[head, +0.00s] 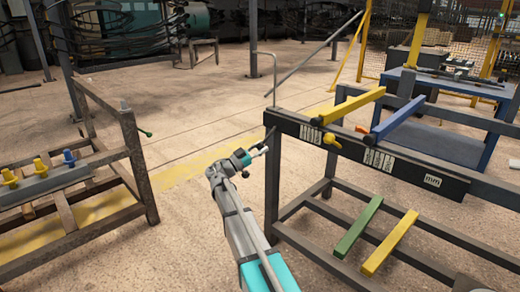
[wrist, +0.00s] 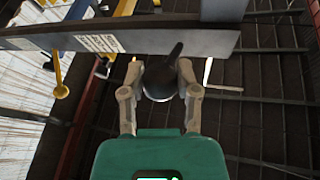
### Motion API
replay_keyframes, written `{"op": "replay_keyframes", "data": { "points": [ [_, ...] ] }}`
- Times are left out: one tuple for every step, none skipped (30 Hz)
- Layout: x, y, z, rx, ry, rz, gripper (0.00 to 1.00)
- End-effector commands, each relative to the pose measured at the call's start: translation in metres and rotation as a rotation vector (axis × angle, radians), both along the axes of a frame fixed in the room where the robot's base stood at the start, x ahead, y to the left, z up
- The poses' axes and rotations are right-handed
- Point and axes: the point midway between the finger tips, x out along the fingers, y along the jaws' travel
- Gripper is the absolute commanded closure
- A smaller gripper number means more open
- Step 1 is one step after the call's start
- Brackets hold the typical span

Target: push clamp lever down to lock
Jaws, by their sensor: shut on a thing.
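A black lever with a rounded end (wrist: 160,82), which looks like the clamp lever, is between the fingers of my gripper (wrist: 160,70) in the wrist view. Its narrow stem slants up and right in front of the grey rack beam. The fingers are shut on the rounded end, one on each side. In the head view my gripper (head: 262,151) is at the left end of the right rack's dark front beam (head: 400,164). A dark lever end (head: 270,133) shows just above it there. The contact is too small to make out in that view.
The beam carries a yellow-knobbed lever (head: 331,139), also in the wrist view (wrist: 59,78), and yellow and blue bars above. Green and yellow bars (head: 390,242) lie on the lower shelf. A left rack (head: 137,160) stands across open floor. A blue table (head: 450,90) is behind.

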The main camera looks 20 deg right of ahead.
Motion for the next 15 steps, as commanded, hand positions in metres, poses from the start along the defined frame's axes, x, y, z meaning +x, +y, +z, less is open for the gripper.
{"op": "replay_keyframes", "data": {
  "points": [
    [0.0016, -0.0032, -0.0050, 0.004, 0.000, 0.000, 1.00],
    [0.0021, -0.0040, -0.0058, 0.004, 0.001, 0.001, 1.00],
    [0.0025, -0.0050, -0.0068, 0.004, 0.002, 0.000, 1.00],
    [0.0028, -0.0057, -0.0072, 0.004, 0.002, 0.000, 1.00],
    [0.0032, -0.0063, -0.0077, 0.004, 0.002, 0.000, 1.00],
    [0.0034, -0.0068, -0.0081, 0.004, 0.002, 0.000, 1.00],
    [0.0037, -0.0072, -0.0083, 0.004, 0.002, 0.001, 1.00],
    [0.0039, -0.0076, -0.0084, 0.004, 0.002, 0.001, 1.00],
    [0.0042, -0.0079, -0.0085, 0.004, 0.002, 0.001, 1.00],
    [0.0043, -0.0080, -0.0085, 0.003, 0.002, 0.002, 1.00],
    [0.0044, -0.0081, -0.0085, 0.003, 0.002, 0.002, 1.00],
    [0.0048, -0.0082, -0.0084, 0.003, 0.002, 0.002, 1.00],
    [0.0048, -0.0083, -0.0083, 0.003, 0.003, 0.003, 1.00],
    [0.0049, -0.0083, -0.0083, 0.003, 0.003, 0.003, 1.00],
    [0.0051, -0.0083, -0.0081, 0.003, 0.003, 0.003, 1.00]
  ]
}}
